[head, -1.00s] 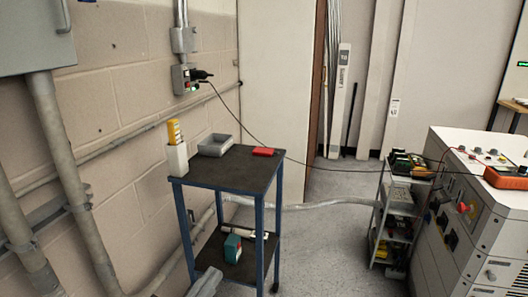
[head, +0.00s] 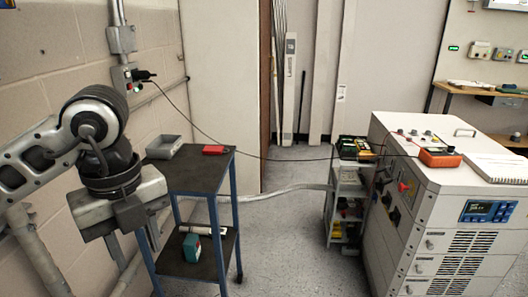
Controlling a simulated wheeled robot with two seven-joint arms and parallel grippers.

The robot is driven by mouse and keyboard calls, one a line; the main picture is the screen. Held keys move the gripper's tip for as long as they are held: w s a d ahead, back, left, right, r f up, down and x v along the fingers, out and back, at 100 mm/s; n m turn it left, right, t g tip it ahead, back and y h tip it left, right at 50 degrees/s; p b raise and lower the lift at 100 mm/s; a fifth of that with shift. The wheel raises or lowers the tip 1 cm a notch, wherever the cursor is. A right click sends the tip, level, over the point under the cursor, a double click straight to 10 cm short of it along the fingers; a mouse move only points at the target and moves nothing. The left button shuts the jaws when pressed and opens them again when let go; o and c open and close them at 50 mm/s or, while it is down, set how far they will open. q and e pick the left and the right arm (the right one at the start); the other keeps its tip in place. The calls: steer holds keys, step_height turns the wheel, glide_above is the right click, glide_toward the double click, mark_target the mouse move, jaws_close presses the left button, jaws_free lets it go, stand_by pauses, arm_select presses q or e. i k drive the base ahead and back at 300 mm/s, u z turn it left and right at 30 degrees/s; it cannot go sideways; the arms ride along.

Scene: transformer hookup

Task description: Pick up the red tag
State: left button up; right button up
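The red tag (head: 214,150) looks like a small flat red piece lying on the dark top of the blue-legged cart (head: 200,174), near its far right corner. My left gripper (head: 122,238) hangs in front of the cart's left side, nearer to me and apart from the tag. It points downward, and I cannot tell from this angle how far its fingers are apart. My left arm covers the near left part of the cart top. My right gripper is not in view.
A grey tray (head: 164,146) sits left of the tag. A teal item (head: 191,247) is on the cart's lower shelf. A black cable runs from the wall switch past the cart to the white cabinet (head: 440,190). A small shelf (head: 347,205) stands beside the cabinet. Floor between is open.

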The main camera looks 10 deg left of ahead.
mark_target(209, 150)
steer(key=z, duration=0.25)
steer(key=i, duration=3)
steer(key=u, duration=1.65)
